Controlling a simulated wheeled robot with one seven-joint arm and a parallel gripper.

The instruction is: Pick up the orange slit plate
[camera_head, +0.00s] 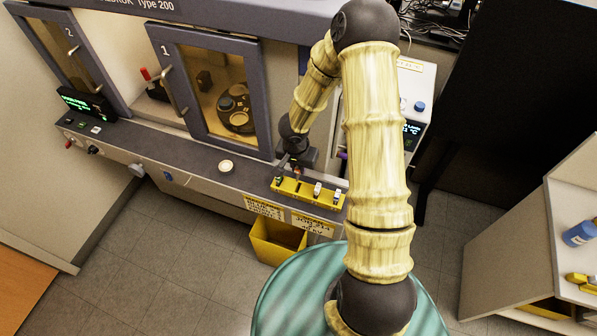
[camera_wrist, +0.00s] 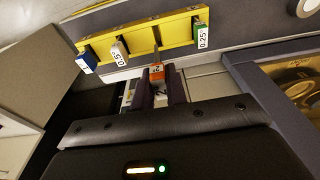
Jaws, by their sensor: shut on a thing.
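The orange slit plate (camera_wrist: 157,73) shows as a small orange block with a white label. It sits between the two fingers of my gripper (camera_wrist: 158,86) in the wrist view, and the fingers are shut on it. The yellow rack (camera_wrist: 180,29) is just beyond it; I cannot tell whether the plate still touches the rack. A green plate (camera_wrist: 202,36) labelled 0.25, a white plate (camera_wrist: 119,52) labelled 0.5 and a blue plate (camera_wrist: 87,60) stand in the rack. In the head view my gripper (camera_head: 298,167) is at the back edge of the rack (camera_head: 301,194).
The rack lies on the grey ledge (camera_head: 200,152) of the cabinet, whose glass door (camera_head: 215,90) is to the left. A round pale disc (camera_head: 226,167) lies on the ledge. A yellow bin (camera_head: 275,243) is on the floor below. A teal round surface (camera_head: 290,300) is in front.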

